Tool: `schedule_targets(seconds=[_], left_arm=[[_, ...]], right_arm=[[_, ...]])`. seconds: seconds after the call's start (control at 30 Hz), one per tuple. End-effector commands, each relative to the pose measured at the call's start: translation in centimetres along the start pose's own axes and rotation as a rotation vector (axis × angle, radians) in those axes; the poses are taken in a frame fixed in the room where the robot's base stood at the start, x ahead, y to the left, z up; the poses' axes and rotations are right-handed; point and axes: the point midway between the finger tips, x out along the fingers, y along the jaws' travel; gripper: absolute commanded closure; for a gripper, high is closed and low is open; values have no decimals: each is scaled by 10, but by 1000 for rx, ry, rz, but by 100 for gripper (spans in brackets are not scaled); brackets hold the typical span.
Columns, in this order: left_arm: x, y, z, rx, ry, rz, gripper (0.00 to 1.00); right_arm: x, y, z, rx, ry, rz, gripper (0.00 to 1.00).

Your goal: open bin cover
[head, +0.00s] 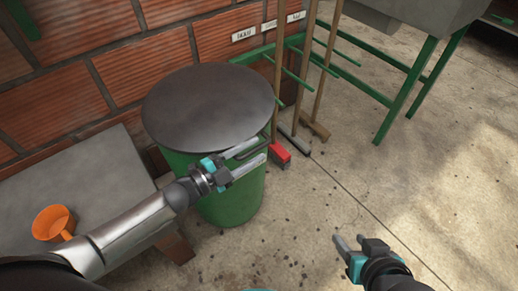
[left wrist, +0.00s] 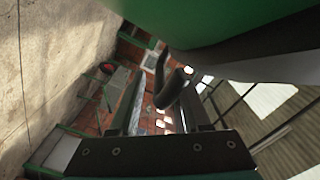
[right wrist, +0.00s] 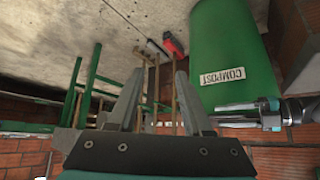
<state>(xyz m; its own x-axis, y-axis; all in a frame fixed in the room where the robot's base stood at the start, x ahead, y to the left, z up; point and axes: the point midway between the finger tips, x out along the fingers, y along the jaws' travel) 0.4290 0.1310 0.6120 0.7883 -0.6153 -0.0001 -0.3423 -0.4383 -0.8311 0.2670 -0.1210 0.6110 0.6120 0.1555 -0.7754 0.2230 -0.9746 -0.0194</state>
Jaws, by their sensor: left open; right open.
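A green bin (head: 235,196) stands against the brick wall, with a round dark grey cover (head: 205,100) lying flat on top. The right wrist view shows the bin (right wrist: 222,50) with a COMPOST label (right wrist: 222,75). My left gripper (head: 260,150) is open at the cover's front right edge. In the left wrist view a dark bent handle (left wrist: 174,88) lies between the open fingers or just beyond their tips; contact cannot be told. My right gripper (head: 349,241) is open and empty, low over the floor to the right of the bin.
The floor at right is clear.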

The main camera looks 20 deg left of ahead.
Motion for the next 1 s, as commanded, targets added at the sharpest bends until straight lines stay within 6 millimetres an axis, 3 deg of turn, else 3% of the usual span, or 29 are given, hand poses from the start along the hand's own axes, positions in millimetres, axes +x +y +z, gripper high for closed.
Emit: schedule_targets(seconds=[0.3, 0.7, 1.0], left_arm=[[20, 0, 0, 1, 1, -1, 53], [23, 0, 0, 0, 0, 0, 53], [23, 1, 0, 0, 0, 1, 85]], right_arm=[[10, -13, -10, 0, 120, -34, 50], [11, -15, -13, 1, 143, -41, 50], [11, -15, -13, 1, 143, -41, 50]])
